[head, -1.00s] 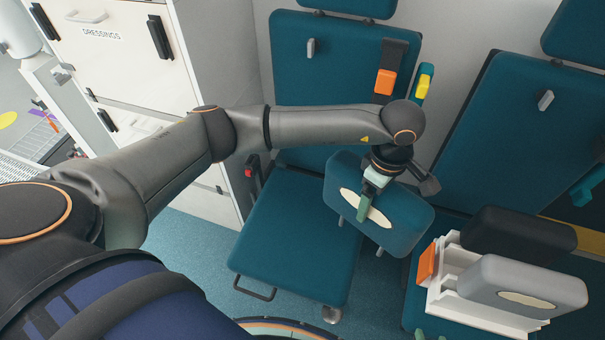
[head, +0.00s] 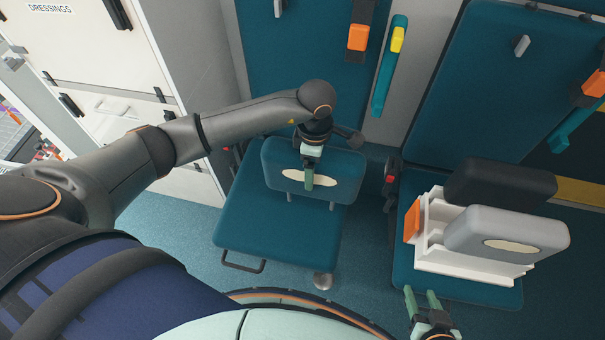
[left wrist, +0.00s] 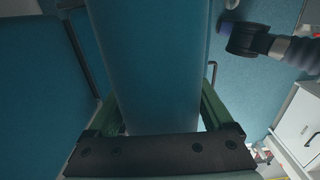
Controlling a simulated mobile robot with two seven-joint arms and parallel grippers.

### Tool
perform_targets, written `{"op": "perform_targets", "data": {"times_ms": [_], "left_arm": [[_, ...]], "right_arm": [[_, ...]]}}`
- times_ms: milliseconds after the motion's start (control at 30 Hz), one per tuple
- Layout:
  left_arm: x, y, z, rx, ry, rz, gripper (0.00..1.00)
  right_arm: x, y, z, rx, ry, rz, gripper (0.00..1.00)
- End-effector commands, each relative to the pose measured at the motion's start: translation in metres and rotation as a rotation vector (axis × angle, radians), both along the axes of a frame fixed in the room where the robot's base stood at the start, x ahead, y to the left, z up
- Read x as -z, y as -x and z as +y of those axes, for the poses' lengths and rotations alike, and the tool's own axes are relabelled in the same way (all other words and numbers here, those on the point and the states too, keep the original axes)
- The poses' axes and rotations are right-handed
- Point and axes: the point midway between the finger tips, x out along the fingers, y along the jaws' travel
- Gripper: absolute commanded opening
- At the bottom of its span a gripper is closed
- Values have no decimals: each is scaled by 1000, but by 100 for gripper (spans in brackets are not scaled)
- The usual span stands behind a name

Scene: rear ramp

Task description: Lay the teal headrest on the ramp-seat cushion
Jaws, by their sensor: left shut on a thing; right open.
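The teal headrest (head: 345,170) has a pale oval patch on its face and short posts below. My left gripper (head: 308,182) is shut on it, with a finger over the oval. The headrest is upright over the right rear part of the teal ramp-seat cushion (head: 270,230); I cannot tell whether its posts touch the cushion. In the left wrist view the headrest (left wrist: 145,65) fills the space between the green fingers of my left gripper (left wrist: 160,115). My right gripper (head: 422,300) is open and empty at the bottom, in front of the right seat.
A white rack (head: 470,262) holding a black headrest (head: 498,182) and a grey headrest (head: 505,235) stands on the right seat. White drawers (head: 110,60) stand at the left. The front of the ramp-seat cushion is clear.

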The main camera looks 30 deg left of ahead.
Motion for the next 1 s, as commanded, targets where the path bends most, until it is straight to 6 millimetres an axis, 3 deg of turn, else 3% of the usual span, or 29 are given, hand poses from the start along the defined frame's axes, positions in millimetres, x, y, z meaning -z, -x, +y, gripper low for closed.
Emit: {"op": "perform_targets", "data": {"times_ms": [400,600,967,1000], "left_arm": [[30,0,27,-4,0,-2,0],[58,0,25,-2,1,-3,0],[62,-1,25,0,1,-6,0],[63,0,25,-1,-1,-3,87]], "right_arm": [[3,3,3,-4,-3,7,50],[7,4,6,-10,-7,12,50],[8,4,8,-13,-10,11,50],[7,4,8,-13,-10,12,50]]}}
